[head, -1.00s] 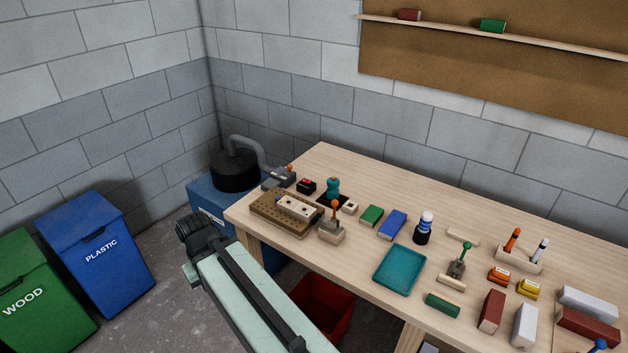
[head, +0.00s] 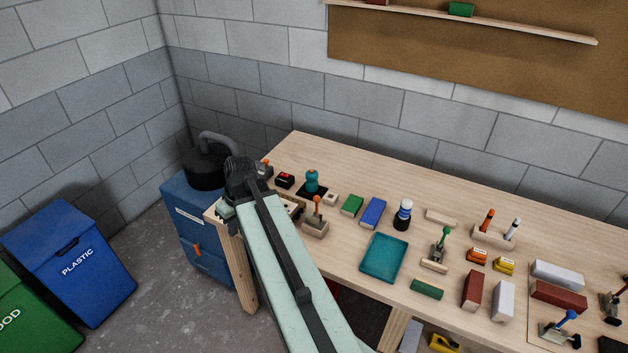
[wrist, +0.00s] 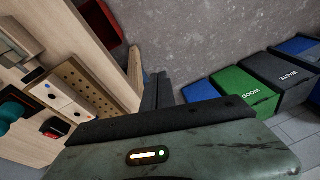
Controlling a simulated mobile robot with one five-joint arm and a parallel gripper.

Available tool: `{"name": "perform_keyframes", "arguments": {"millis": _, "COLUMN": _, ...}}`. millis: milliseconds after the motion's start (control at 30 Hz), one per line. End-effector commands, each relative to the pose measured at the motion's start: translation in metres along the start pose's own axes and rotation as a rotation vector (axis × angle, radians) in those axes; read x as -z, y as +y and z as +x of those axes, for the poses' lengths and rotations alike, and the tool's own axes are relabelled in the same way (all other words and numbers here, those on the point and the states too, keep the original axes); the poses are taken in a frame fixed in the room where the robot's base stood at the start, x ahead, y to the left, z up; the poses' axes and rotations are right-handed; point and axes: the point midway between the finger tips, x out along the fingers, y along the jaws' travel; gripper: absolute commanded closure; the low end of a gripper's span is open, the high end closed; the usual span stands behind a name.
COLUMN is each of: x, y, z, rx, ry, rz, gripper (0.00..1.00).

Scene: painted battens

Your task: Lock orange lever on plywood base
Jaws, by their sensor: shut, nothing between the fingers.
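The lever with the orange knob (head: 317,200) stands roughly upright on its pale plywood base (head: 315,228) near the table's left front edge in the head view. A second orange-knobbed lever (head: 267,164) on a grey base is at the far left corner, partly behind my arm. My gripper (wrist: 157,76) is shut and empty in the wrist view, its dark fingers side by side over the table edge and floor. In the head view my wrist is left of the plywood base and apart from it; the fingers are hidden there.
A perforated board (wrist: 82,88) with a pale plate lies beside my gripper. Bins (head: 70,258) stand on the floor at left.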

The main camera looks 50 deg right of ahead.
Motion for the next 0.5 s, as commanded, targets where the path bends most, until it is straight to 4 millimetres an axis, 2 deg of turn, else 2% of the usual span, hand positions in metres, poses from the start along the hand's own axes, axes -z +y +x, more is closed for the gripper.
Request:
{"name": "perform_keyframes", "arguments": {"millis": 33, "x": 0.001, "y": 0.048, "z": -0.038, "rx": 0.005, "ry": 0.052, "rz": 0.012, "gripper": 1.0}}
{"name": "perform_keyframes", "arguments": {"millis": 100, "x": -0.007, "y": 0.105, "z": -0.069, "rx": 0.002, "ry": 0.127, "rz": 0.002, "gripper": 1.0}}
{"name": "perform_keyframes", "arguments": {"millis": 200, "x": -0.027, "y": 0.176, "z": -0.109, "rx": -0.024, "ry": 0.22, "rz": -0.013, "gripper": 1.0}}
{"name": "perform_keyframes", "arguments": {"millis": 300, "x": -0.049, "y": 0.226, "z": -0.138, "rx": -0.058, "ry": 0.287, "rz": -0.025, "gripper": 1.0}}
{"name": "perform_keyframes", "arguments": {"millis": 333, "x": -0.055, "y": 0.236, "z": -0.143, "rx": -0.067, "ry": 0.3, "rz": -0.028, "gripper": 1.0}}
{"name": "perform_keyframes", "arguments": {"millis": 400, "x": -0.065, "y": 0.254, "z": -0.153, "rx": -0.083, "ry": 0.323, "rz": -0.035, "gripper": 1.0}}
{"name": "perform_keyframes", "arguments": {"millis": 500, "x": -0.071, "y": 0.264, "z": -0.158, "rx": -0.094, "ry": 0.337, "rz": -0.041, "gripper": 1.0}}
